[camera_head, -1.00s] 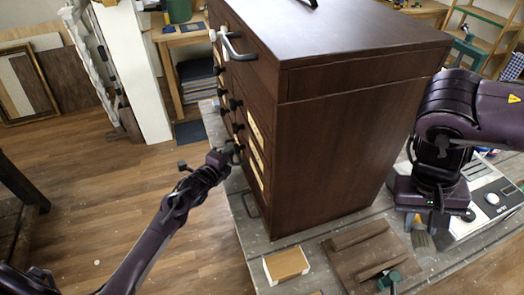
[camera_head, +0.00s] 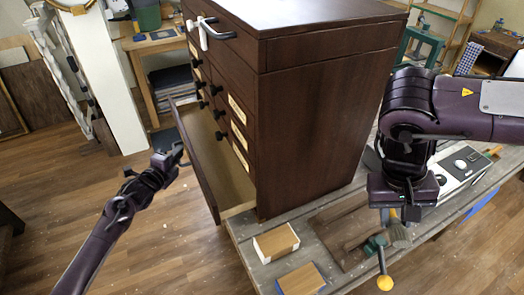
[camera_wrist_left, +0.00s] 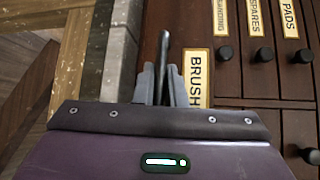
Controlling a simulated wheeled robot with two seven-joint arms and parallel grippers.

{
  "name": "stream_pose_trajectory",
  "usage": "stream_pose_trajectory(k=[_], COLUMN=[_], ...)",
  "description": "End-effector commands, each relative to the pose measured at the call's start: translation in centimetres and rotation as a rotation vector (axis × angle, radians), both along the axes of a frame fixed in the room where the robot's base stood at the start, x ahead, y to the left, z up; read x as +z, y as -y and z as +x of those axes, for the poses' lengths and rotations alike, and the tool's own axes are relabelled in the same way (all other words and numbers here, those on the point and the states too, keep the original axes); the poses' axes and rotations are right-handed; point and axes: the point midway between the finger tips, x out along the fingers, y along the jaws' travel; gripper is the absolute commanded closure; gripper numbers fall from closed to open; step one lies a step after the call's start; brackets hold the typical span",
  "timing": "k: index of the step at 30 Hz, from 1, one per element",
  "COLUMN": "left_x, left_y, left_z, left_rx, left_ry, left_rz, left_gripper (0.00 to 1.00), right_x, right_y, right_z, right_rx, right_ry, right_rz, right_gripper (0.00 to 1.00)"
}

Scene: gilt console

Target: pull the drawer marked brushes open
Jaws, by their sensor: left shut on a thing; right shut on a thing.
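The drawer marked brushes (camera_head: 196,165) is pulled well out from the low part of the dark wooden cabinet (camera_head: 320,130); its pale inside shows and looks empty. My left gripper (camera_head: 178,154) is at the outer side of the drawer front. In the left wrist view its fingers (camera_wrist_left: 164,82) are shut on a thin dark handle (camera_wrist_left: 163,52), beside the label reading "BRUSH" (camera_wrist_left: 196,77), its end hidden. My right gripper (camera_head: 402,212) is shut on a brush (camera_head: 399,237) with grey bristles, held bristles down, over the bench's right part.
Other closed drawers with dark knobs and cream labels (camera_head: 238,110) sit above. The floor (camera_head: 180,245) left of the drawer is clear.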

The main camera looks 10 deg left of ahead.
Motion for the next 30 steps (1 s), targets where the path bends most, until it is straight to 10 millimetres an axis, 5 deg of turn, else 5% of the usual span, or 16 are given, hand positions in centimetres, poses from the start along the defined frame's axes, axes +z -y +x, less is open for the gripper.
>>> stream_pose_trajectory(k=[13,29,30], left_x=[0.1,0.1,0.1], left_y=[-7.4,-8.7,-8.7], left_z=[-6.1,-6.9,-6.9], left_rx=[-0.011,-0.009,-0.008], left_ry=[-0.001,0.003,0.002], left_rz=[-0.002,-0.004,-0.004], left_gripper=[1.00,1.00,0.88], right_x=[0.6,0.6,0.6], right_y=[0.0,0.0,0.0], right_z=[0.0,0.0,0.0], right_rx=[-0.001,-0.001,-0.001], right_ry=[0.000,0.000,0.000], right_rz=[0.000,0.000,0.000], right_gripper=[0.93,0.93,0.93])
